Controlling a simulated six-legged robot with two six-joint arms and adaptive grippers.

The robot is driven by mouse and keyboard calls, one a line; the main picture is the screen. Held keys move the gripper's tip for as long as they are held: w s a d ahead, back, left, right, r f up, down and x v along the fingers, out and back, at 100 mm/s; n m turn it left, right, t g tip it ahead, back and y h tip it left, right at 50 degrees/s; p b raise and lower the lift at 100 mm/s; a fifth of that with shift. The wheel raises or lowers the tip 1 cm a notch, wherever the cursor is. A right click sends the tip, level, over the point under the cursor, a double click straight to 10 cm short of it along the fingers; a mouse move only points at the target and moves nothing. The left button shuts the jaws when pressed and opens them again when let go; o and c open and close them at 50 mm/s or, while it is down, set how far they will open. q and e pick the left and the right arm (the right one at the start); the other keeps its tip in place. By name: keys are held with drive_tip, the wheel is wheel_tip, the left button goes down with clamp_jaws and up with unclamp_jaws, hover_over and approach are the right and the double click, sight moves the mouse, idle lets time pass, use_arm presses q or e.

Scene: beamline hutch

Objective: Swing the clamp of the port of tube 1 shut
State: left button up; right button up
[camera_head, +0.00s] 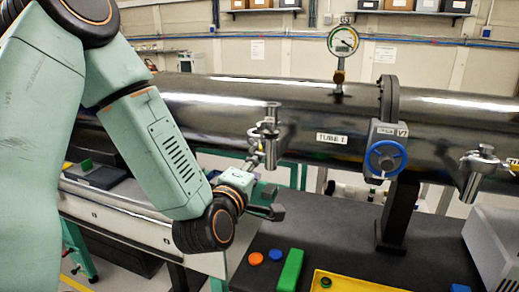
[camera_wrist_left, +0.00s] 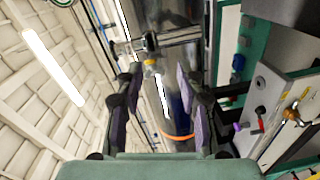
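Tube 1 (camera_head: 300,115) is a long dark shiny pipe with a "TUBE 1" label, running across the head view. Its port (camera_head: 268,130) is a metal stub on the near side, left of the label. Metal clamp parts (camera_head: 270,155) hang at the port; I cannot tell how far the clamp stands open. My left gripper (camera_head: 277,202) is below the port, apart from it, with its fingers spread and nothing between them. In the left wrist view the gripper (camera_wrist_left: 156,95) is open, and the port fitting (camera_wrist_left: 130,47) shows beyond its fingertips. My right gripper is out of view.
A blue handwheel valve (camera_head: 385,158) and a gauge (camera_head: 343,41) sit on the tube. A second port (camera_head: 478,170) is at the right. The dark bench (camera_head: 345,235) below carries a green block (camera_head: 290,270), small caps and a yellow tray (camera_head: 350,284).

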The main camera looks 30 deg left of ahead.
sight(261, 146)
use_arm(q)
drive_tip(key=w+a, duration=0.1)
drive_tip(key=w, duration=0.1)
drive_tip(key=w+a+r+n+p, duration=0.1)
drive_tip(key=w, duration=0.1)
drive_tip(key=w+a+n, duration=0.1)
drive_tip(key=w, duration=0.1)
drive_tip(key=shift+w+r+t+y, duration=0.2)
drive_tip(key=shift+w+t+y, duration=0.1)
drive_tip(key=shift+t, duration=0.1)
drive_tip(key=shift+w+a+f+p, duration=0.15)
drive_tip(key=shift+w+a+p, duration=0.2)
drive_tip(key=shift+w, duration=0.25)
drive_tip(key=shift+d, duration=0.3)
drive_tip(key=shift+c, duration=0.4)
drive_tip(key=shift+s+a, duration=0.15)
drive_tip(key=shift+a, duration=0.05)
drive_tip(key=c, duration=0.4)
drive_tip(key=shift+d, duration=0.1)
clamp_jaws()
